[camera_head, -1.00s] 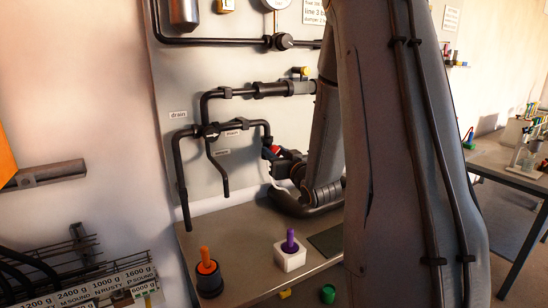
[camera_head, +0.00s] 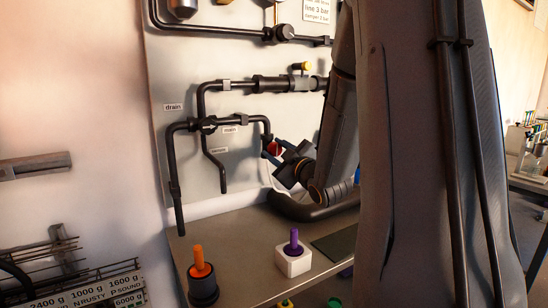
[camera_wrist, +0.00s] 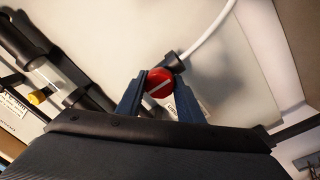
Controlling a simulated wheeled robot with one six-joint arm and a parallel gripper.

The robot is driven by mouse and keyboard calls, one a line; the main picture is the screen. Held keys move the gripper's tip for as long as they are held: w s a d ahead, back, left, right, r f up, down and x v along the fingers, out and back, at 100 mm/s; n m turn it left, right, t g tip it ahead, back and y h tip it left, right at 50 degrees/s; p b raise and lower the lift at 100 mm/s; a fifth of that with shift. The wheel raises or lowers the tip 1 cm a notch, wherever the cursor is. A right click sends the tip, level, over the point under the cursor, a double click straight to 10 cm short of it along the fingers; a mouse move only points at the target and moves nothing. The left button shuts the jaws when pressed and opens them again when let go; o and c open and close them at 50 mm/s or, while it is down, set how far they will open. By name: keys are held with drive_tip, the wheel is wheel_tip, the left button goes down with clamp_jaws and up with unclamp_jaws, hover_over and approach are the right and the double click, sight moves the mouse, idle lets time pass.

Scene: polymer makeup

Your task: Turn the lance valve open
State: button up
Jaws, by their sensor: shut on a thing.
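The lance valve shows as a round red knob (camera_wrist: 159,83) with a white line across its face, between my fingers in the wrist view. A white hose runs from a dark fitting beside it towards the top right. My gripper (camera_wrist: 161,94) is shut on the red knob, one blue finger on each side. In the head view my gripper (camera_head: 274,151) is at the lower right end of the dark pipework, and only a small part of the red knob (camera_head: 273,148) shows. My arm hides what lies to the right of it.
Dark pipes with labels "drain" (camera_head: 174,107) and "main" (camera_head: 230,129) run on the panel to the left. On the bench below stand an orange-handled plug in a dark base (camera_head: 202,285) and a purple peg in a white block (camera_head: 292,262). The bench between them is clear.

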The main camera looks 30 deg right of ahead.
drive_tip(key=shift+d+r+n, duration=0.1)
drive_tip(key=shift+r+n, duration=0.05)
drive_tip(key=shift+n, duration=0.25)
drive_tip(key=o, duration=1)
drive_tip(key=s+b, duration=0.1)
drive_tip(key=s, duration=0.6)
drive_tip(key=shift+s+f, duration=0.35)
drive_tip(key=shift+s, duration=0.05)
drive_tip(key=shift+r, duration=0.1)
